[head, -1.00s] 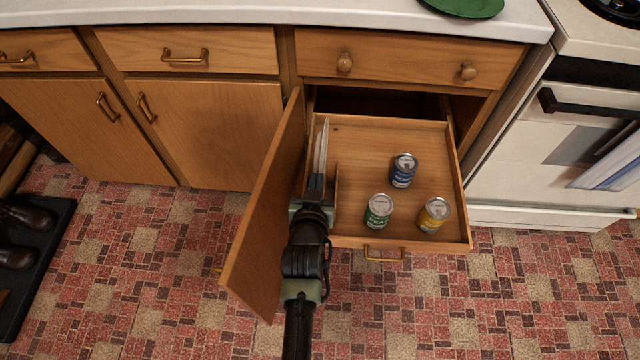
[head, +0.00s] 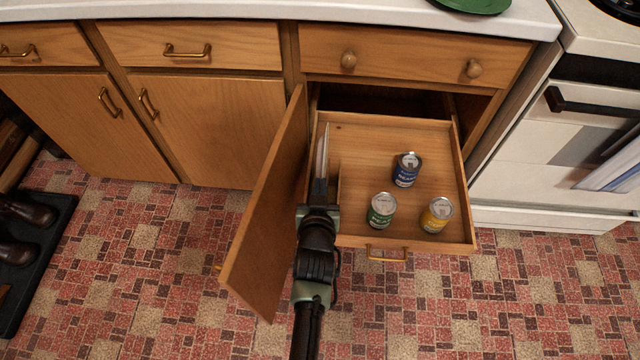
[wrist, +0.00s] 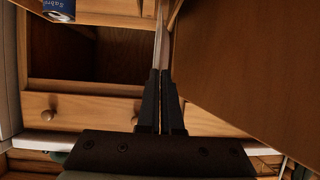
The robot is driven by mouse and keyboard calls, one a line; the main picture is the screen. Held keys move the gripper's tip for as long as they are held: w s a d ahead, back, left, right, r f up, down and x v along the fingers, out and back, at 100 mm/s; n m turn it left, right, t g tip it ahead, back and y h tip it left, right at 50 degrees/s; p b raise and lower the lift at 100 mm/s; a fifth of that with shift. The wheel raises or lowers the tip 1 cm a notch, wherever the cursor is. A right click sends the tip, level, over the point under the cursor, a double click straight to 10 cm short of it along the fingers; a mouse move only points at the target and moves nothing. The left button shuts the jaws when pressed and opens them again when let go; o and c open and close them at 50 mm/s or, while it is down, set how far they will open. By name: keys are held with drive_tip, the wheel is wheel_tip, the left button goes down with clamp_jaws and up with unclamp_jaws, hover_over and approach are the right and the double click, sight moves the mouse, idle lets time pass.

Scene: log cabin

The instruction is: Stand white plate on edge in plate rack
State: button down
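The white plate (head: 322,152) shows edge-on as a thin, pale upright sliver at the left side of the open pull-out drawer. It also shows edge-on in the wrist view (wrist: 158,45). My gripper (head: 319,187) is shut on its near edge. In the wrist view the two dark fingers (wrist: 161,100) lie close together with the plate between them. A low wooden divider (head: 338,185) stands just right of my gripper in the drawer. I cannot make out rack slots, or whether the plate's lower edge touches anything; my gripper and the divider hide it.
The open cabinet door (head: 265,205) stands close to the left of my gripper. The drawer (head: 458,190) also holds a blue can (head: 406,170), a green can (head: 382,211) and a yellow can (head: 436,215). A green plate (head: 475,3) lies on the counter above.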

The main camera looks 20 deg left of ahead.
drive_tip(key=shift+f+b, duration=2.5)
drive_tip(key=shift+f, duration=0.45)
drive_tip(key=c, duration=1.5)
unclamp_jaws()
drive_tip(key=shift+c, duration=0.2)
drive_tip(key=o, duration=0.5)
drive_tip(key=shift+o, duration=0.2)
drive_tip(key=shift+f, duration=0.15)
drive_tip(key=shift+s, duration=0.1)
drive_tip(key=p+v, duration=0.3)
drive_tip(key=v, duration=1)
drive_tip(key=shift+p, duration=0.35)
